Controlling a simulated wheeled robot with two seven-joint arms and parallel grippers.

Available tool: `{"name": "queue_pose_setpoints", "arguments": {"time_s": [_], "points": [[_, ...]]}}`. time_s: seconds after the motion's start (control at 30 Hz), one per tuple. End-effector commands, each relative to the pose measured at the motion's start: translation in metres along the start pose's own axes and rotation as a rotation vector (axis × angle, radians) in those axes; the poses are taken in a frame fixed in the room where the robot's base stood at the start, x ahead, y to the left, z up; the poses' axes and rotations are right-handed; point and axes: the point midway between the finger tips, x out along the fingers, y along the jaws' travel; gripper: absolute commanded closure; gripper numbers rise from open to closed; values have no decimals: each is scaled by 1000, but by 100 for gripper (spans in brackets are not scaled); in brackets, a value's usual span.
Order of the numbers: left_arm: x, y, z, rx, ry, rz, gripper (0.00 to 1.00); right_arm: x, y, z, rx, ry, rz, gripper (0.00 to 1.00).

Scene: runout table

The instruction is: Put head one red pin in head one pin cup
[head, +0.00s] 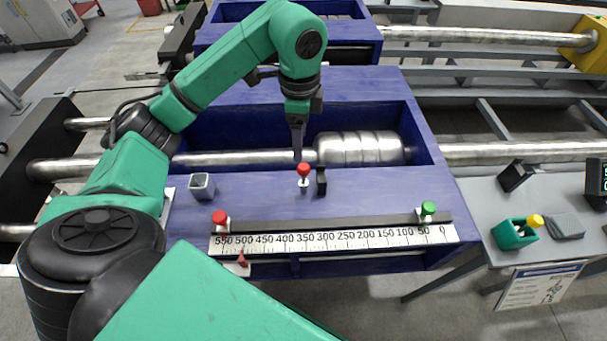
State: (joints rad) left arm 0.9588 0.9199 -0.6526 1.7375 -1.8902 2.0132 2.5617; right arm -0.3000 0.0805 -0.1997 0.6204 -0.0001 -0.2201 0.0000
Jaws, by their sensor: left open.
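My left gripper (298,156) points down over the blue runout table, its fingers seen almost edge-on. It is open, and its tips are just above or behind a red-headed pin (303,170). That pin stands upright on the blue surface with a pale lower part; I cannot tell whether the fingers touch it. A small square grey cup (202,186), probably the pin cup, stands to the left on the same surface. Its inside is too small to read. Another red knob (220,217) sits at the ruler's left end. My right gripper is not in view.
A small black block (321,181) stands just right of the pin. A ruler (335,242) runs along the front, with a green knob (428,208) at its right end. A metal roller (358,149) lies behind. The surface between pin and cup is clear.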

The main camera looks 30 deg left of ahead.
Motion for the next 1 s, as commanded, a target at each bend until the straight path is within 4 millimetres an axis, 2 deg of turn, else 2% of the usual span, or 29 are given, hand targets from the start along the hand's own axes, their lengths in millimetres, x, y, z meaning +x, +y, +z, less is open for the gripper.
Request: {"name": "queue_pose_setpoints", "arguments": {"time_s": [0.03,0.2,0.37,0.47,0.53,0.63,0.8,0.87,1.0], "points": [[20,2,-1,1,1,8,26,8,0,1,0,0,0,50],[50,1,0,2,0,5,26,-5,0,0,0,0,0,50],[68,1,-3,4,2,5,26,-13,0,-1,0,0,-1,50],[86,1,-7,5,1,7,26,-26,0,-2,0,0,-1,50],[101,0,-7,3,1,6,26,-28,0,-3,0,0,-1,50],[112,0,-7,5,3,2,26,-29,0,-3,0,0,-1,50],[114,-1,-8,5,4,0,26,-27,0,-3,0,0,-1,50],[114,-1,-8,5,4,0,45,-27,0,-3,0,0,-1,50],[114,-1,-8,5,4,0,98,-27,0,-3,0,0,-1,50]]}}
